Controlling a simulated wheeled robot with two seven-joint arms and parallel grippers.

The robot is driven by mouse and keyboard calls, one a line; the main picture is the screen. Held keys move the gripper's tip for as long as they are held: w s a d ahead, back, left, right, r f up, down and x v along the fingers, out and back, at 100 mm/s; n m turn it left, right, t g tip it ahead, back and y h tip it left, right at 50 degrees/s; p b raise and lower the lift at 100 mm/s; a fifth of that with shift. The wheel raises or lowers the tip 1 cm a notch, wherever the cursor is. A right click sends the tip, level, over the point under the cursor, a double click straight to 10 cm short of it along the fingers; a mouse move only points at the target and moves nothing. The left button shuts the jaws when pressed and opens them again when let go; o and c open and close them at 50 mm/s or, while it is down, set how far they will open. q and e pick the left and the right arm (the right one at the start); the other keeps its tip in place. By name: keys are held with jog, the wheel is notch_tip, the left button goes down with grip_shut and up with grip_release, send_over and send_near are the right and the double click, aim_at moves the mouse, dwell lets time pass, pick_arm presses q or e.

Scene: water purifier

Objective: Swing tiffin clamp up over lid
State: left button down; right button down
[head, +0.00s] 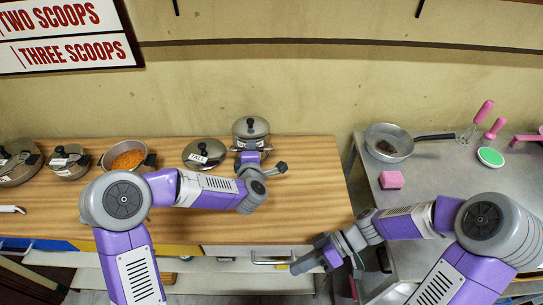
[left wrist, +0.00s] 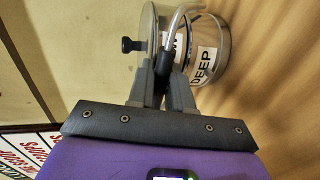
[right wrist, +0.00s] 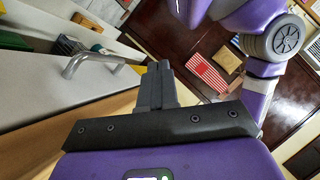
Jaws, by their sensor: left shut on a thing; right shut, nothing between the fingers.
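The steel tiffin (head: 262,143) stands upright near the back of the wooden counter, with its lid (head: 250,127) and black knob on top. In the left wrist view the tiffin (left wrist: 218,40) has a white "DEEP" label, and the black knob (left wrist: 131,45) points left. A curved metal clamp (left wrist: 178,18) crosses beside the lid's rim. My left gripper (left wrist: 165,65) is shut on the clamp, close against the tiffin's side. The left arm partly hides the tiffin's front in the head view. My right gripper (right wrist: 153,85) is shut and empty, in front of the counter's right end.
A separate lid (head: 205,153), a pan of orange food (head: 128,157) and lidded pots (head: 68,162) stand left of the tiffin. A frying pan (head: 388,143) and pink sponge (head: 391,180) sit on the grey table at right. The wooden counter right of the tiffin is clear.

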jog(key=w+d+r+n+t+h, duration=0.1)
jog(key=w+d+n+t+h, duration=0.1)
jog(key=d, duration=0.1)
jog(key=w+d+n+t+h, duration=0.1)
jog(key=w+d+n+h, duration=0.1)
jog(key=w+d+h, duration=0.1)
jog(key=w+d+r+n+t+h, duration=0.1)
jog(key=w+d+n+t+h, duration=0.1)
jog(key=w+d, duration=0.1)
jog(key=shift+w+d+r+n+t, duration=0.15)
jog(key=shift+d+r+n+t, duration=0.15)
jog(key=shift+d, duration=0.35)
jog(key=w+d+t, duration=0.1)
jog(key=w+d+r+t+h, duration=0.1)
jog(key=w, duration=0.1)
jog(key=w+d+r+n+h, duration=0.1)
jog(key=w, duration=0.1)
jog(key=shift+t, duration=0.4)
jog(key=w+a+r+n+t, duration=0.1)
jog(key=w+r+n+t, duration=0.45)
jog(key=w+r, duration=0.4)
jog(key=w+a+f+n+y, duration=0.1)
jog(key=w+a+f+y, duration=0.1)
jog(key=a+y, duration=0.4)
jog(key=w+a+f+n+y, duration=0.1)
jog(key=w+a+y, duration=0.3)
jog(key=a, duration=0.9)
jog(key=shift+a+f+n+g+y, duration=0.3)
jog(key=shift+f+y, duration=0.3)
jog(key=shift+y, duration=0.4)
